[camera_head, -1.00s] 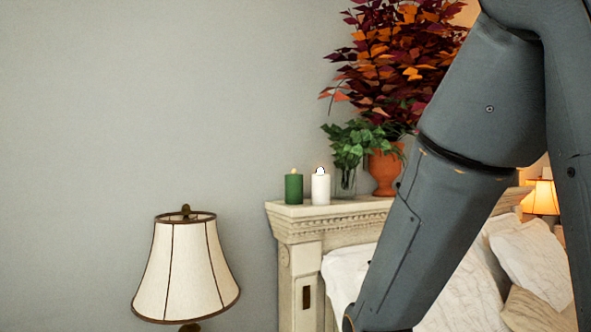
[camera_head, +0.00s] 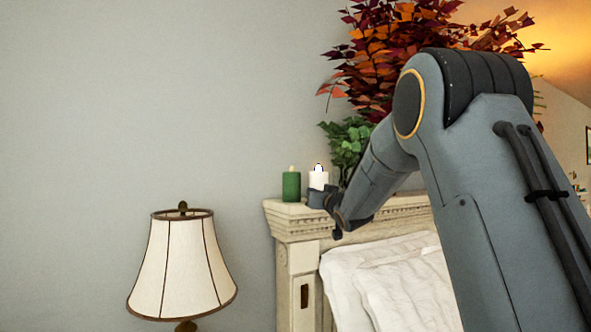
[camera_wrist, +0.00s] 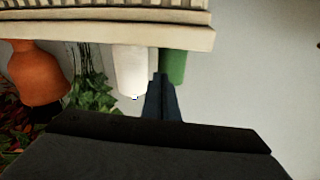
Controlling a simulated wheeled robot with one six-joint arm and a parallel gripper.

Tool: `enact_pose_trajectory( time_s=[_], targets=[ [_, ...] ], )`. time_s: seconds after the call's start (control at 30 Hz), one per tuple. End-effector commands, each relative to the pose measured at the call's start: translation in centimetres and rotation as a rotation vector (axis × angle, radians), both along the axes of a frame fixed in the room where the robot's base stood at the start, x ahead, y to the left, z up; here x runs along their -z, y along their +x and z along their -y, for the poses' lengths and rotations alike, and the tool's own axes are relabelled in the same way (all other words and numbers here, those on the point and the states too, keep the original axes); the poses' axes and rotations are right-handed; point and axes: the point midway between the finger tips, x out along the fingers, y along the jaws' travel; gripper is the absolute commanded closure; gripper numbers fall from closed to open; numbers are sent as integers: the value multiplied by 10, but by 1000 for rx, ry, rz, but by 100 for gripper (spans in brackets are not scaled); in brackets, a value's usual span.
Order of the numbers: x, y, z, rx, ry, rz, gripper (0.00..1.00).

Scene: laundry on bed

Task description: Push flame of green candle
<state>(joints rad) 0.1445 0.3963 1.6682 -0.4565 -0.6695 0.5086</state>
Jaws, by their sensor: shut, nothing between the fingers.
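The green candle (camera_head: 291,187) stands upright on the left end of the headboard top, with its small flame (camera_head: 291,168) above it in the head view. A white candle (camera_head: 318,179) stands just to its right. My gripper (camera_head: 317,198) is in front of the white candle's lower part and covers some of it. The wrist view is upside down. There my shut, empty gripper (camera_wrist: 163,80) points between the white candle (camera_wrist: 131,68) and the green candle (camera_wrist: 173,66), overlapping the green one's edge. I cannot tell whether it touches either. The green candle's flame is not clear there.
The cream headboard (camera_head: 295,222) has a carved ledge under the candles. A leafy plant (camera_head: 348,140) and an orange vase (camera_wrist: 38,75) stand beside the white candle. A lamp (camera_head: 183,265) stands at lower left. The wall left of the candles is clear.

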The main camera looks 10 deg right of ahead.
Motion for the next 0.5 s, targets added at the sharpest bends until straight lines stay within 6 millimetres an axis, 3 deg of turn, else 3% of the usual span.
enact_pose_trajectory(
  time_s=[0.03,0.1,0.2,0.3,0.5],
  targets=[
    [-26,10,0,-32,3,84,100],
    [-56,15,-2,-77,10,177,100],
    [-82,17,-6,-123,13,256,100],
    [-92,16,-7,-142,14,289,100],
    [-94,16,-8,-145,14,292,100]
  ],
)
